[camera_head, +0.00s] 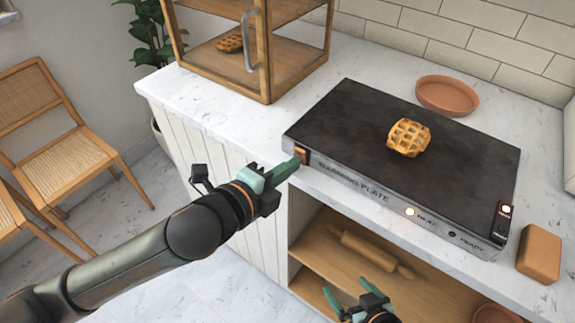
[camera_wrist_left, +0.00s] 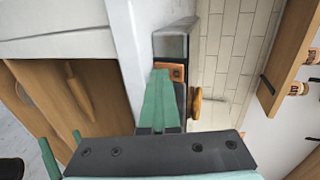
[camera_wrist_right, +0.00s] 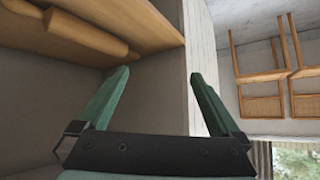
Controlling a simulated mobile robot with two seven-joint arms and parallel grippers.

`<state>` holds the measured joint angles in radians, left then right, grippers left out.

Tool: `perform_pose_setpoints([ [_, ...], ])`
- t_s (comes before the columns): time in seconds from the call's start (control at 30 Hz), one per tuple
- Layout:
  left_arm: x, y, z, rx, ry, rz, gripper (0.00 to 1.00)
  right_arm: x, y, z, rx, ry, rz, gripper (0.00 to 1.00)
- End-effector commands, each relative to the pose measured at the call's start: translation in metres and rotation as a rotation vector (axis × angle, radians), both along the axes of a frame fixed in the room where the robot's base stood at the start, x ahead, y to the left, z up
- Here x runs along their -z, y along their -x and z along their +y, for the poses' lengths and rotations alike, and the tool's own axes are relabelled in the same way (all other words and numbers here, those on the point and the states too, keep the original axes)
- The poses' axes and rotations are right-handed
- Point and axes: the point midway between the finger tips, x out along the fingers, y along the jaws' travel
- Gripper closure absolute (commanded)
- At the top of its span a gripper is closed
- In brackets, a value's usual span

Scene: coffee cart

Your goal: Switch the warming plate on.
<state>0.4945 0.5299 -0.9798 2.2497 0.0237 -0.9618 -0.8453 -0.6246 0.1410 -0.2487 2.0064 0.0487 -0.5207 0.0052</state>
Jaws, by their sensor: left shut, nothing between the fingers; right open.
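The warming plate (camera_head: 350,120) is a wide black slab with a silver front on the counter, with a waffle (camera_head: 409,138) on top. An orange-brown switch (camera_head: 301,155) sits at the left end of its front; it also shows in the left wrist view (camera_wrist_left: 177,72). The HEAT light (camera_head: 410,212) glows and the READY light (camera_head: 452,234) is dark. My left gripper (camera_head: 297,163) is shut and empty, its tips at the switch; I cannot tell whether they touch it. My right gripper (camera_head: 352,294) is open and empty, low in front of the shelf.
A small black unit with a lit lamp (camera_head: 505,212) is at the plate's right end. A brown block (camera_head: 540,253), a terracotta dish (camera_head: 448,95) and a wooden display case (camera_head: 268,50) stand around the plate. A rolling pin (camera_head: 370,250) lies on the shelf below.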

Motion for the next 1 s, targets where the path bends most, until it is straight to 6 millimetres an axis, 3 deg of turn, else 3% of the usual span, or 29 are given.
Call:
perform_pose_setpoints([
  [0.37, -0.022, -0.004, 0.000, -0.002, 0.009, -0.019, 1.00, -0.017, 0.002, 0.000, 0.000, 0.001, 0.005, 0.00],
  [0.8, -0.024, -0.002, -0.002, 0.002, 0.014, -0.024, 1.00, -0.012, 0.007, -0.001, 0.002, 0.002, 0.013, 0.00],
  [0.9, -0.025, -0.003, -0.001, 0.002, 0.013, -0.023, 1.00, -0.002, 0.012, -0.014, 0.024, 0.020, 0.017, 0.00],
  [1.0, -0.025, -0.005, 0.001, 0.001, 0.010, -0.017, 1.00, -0.005, 0.014, -0.017, 0.027, 0.025, 0.022, 0.00],
])
